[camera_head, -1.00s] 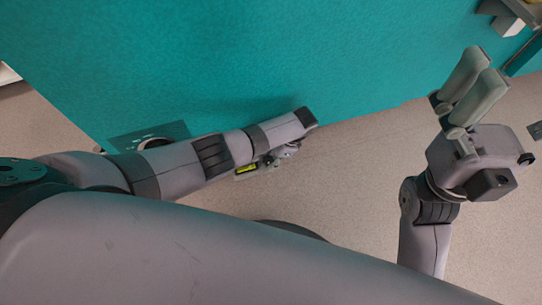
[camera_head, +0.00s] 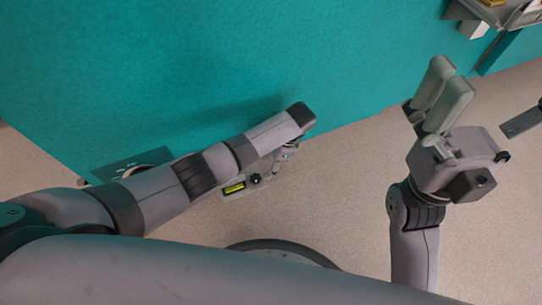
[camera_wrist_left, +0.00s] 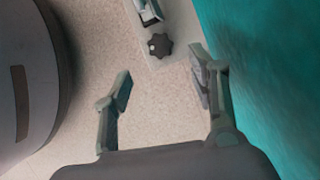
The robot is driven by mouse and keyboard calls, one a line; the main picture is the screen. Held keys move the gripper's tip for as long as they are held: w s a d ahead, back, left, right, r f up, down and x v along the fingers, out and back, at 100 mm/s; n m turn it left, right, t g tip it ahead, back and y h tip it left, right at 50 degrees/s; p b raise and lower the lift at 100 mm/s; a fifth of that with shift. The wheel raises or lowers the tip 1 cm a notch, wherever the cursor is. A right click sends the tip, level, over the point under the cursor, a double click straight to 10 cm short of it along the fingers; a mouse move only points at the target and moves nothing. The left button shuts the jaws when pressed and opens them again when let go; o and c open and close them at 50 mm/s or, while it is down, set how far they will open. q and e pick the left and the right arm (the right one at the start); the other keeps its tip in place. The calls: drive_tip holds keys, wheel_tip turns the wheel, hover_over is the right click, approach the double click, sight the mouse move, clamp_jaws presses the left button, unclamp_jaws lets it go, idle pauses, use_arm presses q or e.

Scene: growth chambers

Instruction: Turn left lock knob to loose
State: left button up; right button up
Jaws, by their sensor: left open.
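The black lobed lock knob (camera_head: 256,179) sits on a pale grey plate (camera_head: 262,186) beside a yellow display, low by the teal wall. In the left wrist view, the knob (camera_wrist_left: 160,45) lies ahead of my open fingers, in the gap between their lines. My left gripper (camera_wrist_left: 160,85) is open and empty, apart from the knob. In the head view, it (camera_head: 288,152) is mostly hidden under its own arm, just up and right of the knob. My right gripper (camera_head: 440,92) is raised at the right, with two pale fingers close side by side; its opening is unclear.
The teal wall (camera_head: 200,70) runs close along the left arm and edges the right side of the wrist view. A grey plate with a round opening (camera_head: 125,168) is at the left. A shelf (camera_head: 495,15) is at the upper right. Speckled floor (camera_head: 340,190) lies open between the arms.

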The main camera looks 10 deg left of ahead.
use_arm(q)
drive_tip(key=shift+v, duration=1.95)
